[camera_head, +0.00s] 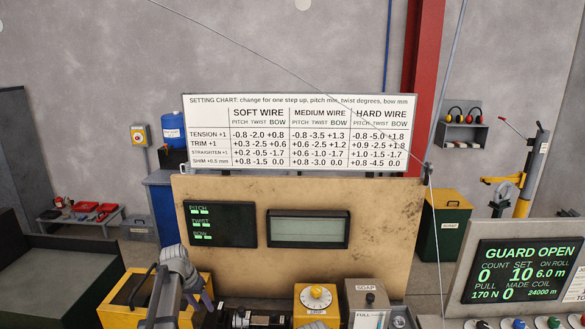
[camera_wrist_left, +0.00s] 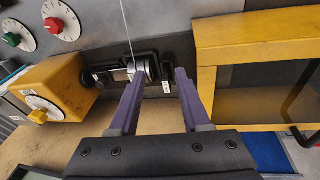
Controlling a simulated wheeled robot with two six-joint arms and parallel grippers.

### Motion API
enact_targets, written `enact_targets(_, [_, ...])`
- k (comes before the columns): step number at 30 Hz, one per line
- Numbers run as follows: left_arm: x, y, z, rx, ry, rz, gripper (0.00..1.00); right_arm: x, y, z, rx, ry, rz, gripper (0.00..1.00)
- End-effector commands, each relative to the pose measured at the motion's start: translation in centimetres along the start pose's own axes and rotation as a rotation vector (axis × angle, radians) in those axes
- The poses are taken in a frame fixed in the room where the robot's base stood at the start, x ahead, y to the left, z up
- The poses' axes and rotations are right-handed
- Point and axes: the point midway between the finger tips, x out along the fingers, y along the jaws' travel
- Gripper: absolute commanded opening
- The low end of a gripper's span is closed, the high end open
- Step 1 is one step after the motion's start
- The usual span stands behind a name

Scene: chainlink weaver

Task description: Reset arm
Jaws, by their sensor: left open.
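My left gripper (camera_head: 204,300) is low in the head view, left of centre, with its arm coming up from the bottom edge. In the left wrist view its two purple fingers (camera_wrist_left: 160,76) are spread apart with nothing between them. Beyond the fingertips is a dark fixture with a round metal roller (camera_wrist_left: 144,69); a thin wire runs up from it. From this view I cannot tell whether the fingertips touch the fixture. My right gripper is in neither view.
A yellow-framed guard (camera_head: 130,296) stands beside my left arm; it also fills the right of the wrist view (camera_wrist_left: 206,60). A yellow dial box (camera_head: 316,306) and a soap box (camera_head: 370,300) stand right of the gripper. The display (camera_head: 523,270) reads "GUARD OPEN". A tan panel (camera_head: 390,235) rises behind.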

Motion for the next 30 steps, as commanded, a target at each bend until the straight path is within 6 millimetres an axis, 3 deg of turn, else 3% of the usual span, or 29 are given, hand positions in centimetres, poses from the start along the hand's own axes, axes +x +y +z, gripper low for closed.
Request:
enact_targets(1, [2.2, 3.7, 2.7, 0.026, -0.028, -0.008, 0.47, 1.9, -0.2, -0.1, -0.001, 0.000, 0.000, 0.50])
enact_targets(6, [6.1, 13.2, 9.9, 0.086, -0.119, -0.056, 0.47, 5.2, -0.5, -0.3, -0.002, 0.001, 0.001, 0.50])
enact_targets(9, [8.0, 17.7, 14.9, 0.122, -0.166, -0.097, 0.47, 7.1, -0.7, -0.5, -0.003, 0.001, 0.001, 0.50])
enact_targets(12, [9.4, 21.0, 19.7, 0.154, -0.202, -0.143, 0.47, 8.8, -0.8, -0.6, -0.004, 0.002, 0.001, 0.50])
enact_targets(15, [10.3, 23.1, 23.4, 0.179, -0.225, -0.182, 0.47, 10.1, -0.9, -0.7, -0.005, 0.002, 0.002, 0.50])
enact_targets(19, [10.8, 24.4, 26.4, 0.197, -0.239, -0.217, 0.47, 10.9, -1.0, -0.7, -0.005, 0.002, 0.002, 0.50])
enact_targets(23, [10.8, 24.9, 27.5, 0.203, -0.245, -0.234, 0.47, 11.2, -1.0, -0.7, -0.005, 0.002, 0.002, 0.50])
enact_targets(30, [10.7, 25.0, 27.4, 0.203, -0.246, -0.236, 0.47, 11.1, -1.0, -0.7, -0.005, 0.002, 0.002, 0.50])
